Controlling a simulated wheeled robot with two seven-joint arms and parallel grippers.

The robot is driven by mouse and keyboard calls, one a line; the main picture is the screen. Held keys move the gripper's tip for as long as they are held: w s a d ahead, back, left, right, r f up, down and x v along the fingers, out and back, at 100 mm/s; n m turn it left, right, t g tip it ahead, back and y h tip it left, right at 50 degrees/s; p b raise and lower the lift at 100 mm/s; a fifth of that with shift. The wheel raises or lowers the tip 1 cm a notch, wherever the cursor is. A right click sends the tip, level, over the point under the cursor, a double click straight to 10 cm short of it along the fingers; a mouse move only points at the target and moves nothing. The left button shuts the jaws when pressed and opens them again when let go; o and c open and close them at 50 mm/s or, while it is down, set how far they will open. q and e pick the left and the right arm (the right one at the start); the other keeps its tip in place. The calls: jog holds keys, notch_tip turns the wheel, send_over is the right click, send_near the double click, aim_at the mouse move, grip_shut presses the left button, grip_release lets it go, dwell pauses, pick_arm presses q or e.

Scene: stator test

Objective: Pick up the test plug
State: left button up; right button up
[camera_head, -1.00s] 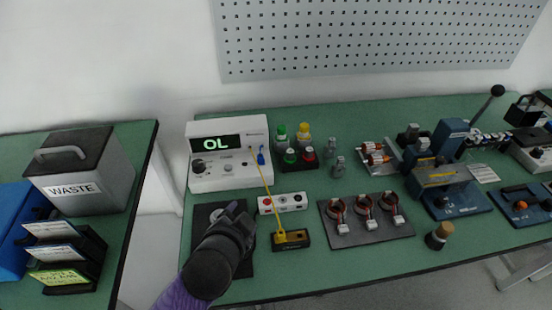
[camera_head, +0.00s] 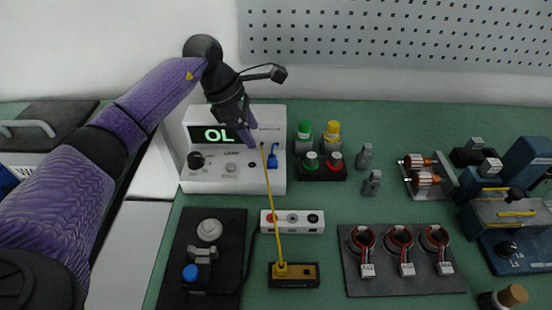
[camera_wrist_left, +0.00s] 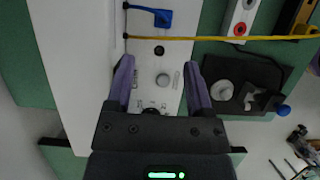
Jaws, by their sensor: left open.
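A yellow plug (camera_head: 281,269) sits on a black and tan holder (camera_head: 307,274) in front of the meter, with a yellow cable (camera_head: 271,205) running up to the meter. A blue plug (camera_head: 272,157) is at the meter's front; it also shows in the left wrist view (camera_wrist_left: 163,18). I cannot tell which is the test plug. My left gripper (camera_head: 250,136) is over the white meter (camera_head: 225,182), left of both plugs. My right gripper is not visible.
A black pad (camera_head: 228,262) with a white round part and a blue-topped fixture lies front left. A white button box (camera_head: 316,229) stands near the holder. A dark tray (camera_head: 358,286) holds several wound rings. Green and yellow buttons stand right of the meter.

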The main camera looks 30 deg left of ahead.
aim_at(270, 155)
pick_arm(q)
jog(key=b+x, duration=0.1)
jog(key=x, duration=0.3)
jog(key=d+b+x, duration=0.1)
jog(key=x, duration=0.3)
jog(key=shift+d, duration=0.1)
grip_shut()
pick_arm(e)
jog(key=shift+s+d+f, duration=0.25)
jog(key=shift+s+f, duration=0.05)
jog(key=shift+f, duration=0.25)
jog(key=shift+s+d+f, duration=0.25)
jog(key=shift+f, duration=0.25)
